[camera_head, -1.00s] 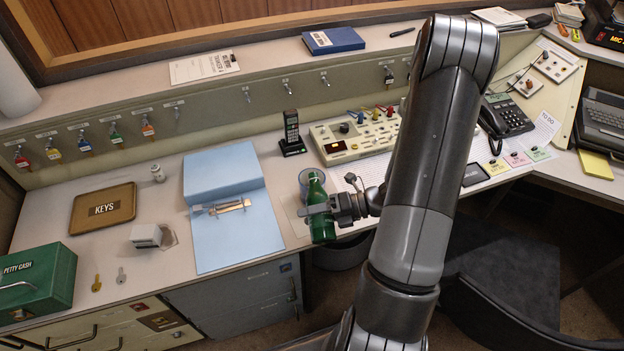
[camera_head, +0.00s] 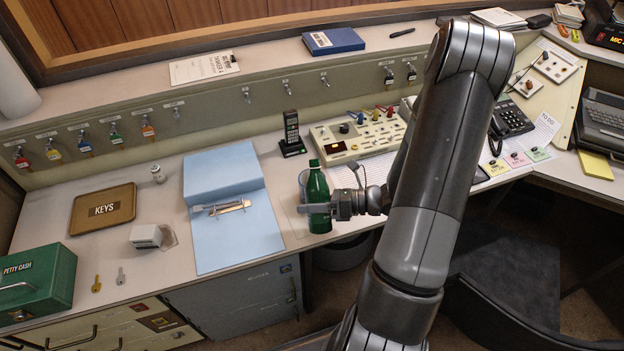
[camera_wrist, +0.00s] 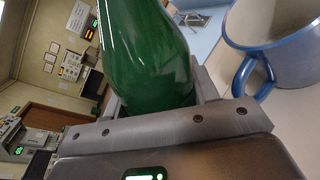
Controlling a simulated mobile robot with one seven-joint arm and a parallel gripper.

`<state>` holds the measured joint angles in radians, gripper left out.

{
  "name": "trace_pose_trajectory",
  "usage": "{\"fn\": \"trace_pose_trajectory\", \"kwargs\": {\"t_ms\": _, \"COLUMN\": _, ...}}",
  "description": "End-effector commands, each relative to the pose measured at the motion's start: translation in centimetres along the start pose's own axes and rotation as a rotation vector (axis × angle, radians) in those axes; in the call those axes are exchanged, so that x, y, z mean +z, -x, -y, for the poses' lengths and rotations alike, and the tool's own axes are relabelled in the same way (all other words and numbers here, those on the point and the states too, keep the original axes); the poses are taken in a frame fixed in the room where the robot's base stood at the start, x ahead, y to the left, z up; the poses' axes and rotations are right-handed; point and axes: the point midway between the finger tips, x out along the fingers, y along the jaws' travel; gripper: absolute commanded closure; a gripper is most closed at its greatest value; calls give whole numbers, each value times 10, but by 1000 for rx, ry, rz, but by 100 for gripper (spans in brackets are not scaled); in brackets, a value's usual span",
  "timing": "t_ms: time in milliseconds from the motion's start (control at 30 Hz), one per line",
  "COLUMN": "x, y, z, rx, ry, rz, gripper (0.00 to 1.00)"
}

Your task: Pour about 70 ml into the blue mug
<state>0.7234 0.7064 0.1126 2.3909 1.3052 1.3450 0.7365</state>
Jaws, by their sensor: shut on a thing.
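A green bottle (camera_head: 317,187) stands about upright in my gripper (camera_head: 318,208), which is shut around its body. Its neck points up in the head view. The wrist view shows the bottle (camera_wrist: 148,50) close up between the jaws (camera_wrist: 160,108). Whether its base touches the desk is unclear. The blue mug (camera_head: 302,180) is mostly hidden behind the bottle in the head view. In the wrist view the mug (camera_wrist: 285,52), pale with a blue rim and handle, stands to the right of the bottle, apart from it. The liquid level in the mug is not visible.
A blue binder (camera_head: 235,235) lies open left of the bottle. A black handset (camera_head: 292,135) and a switch panel (camera_head: 352,138) stand behind. The desk's front edge is close to the bottle. A keys tray (camera_head: 103,209) lies farther left.

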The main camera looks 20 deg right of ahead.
Motion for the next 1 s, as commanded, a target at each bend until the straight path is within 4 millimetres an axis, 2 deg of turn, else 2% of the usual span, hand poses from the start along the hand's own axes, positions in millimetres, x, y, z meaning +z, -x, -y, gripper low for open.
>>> {"fn": "trace_pose_trajectory", "kwargs": {"t_ms": 667, "x": 6, "y": 1, "z": 0, "rx": 1, "ry": 480, "rz": 131, "gripper": 73}}
{"fn": "trace_pose_trajectory", "kwargs": {"t_ms": 1000, "x": 26, "y": 4, "z": -15, "rx": 1, "ry": 646, "rz": 175, "gripper": 73}}
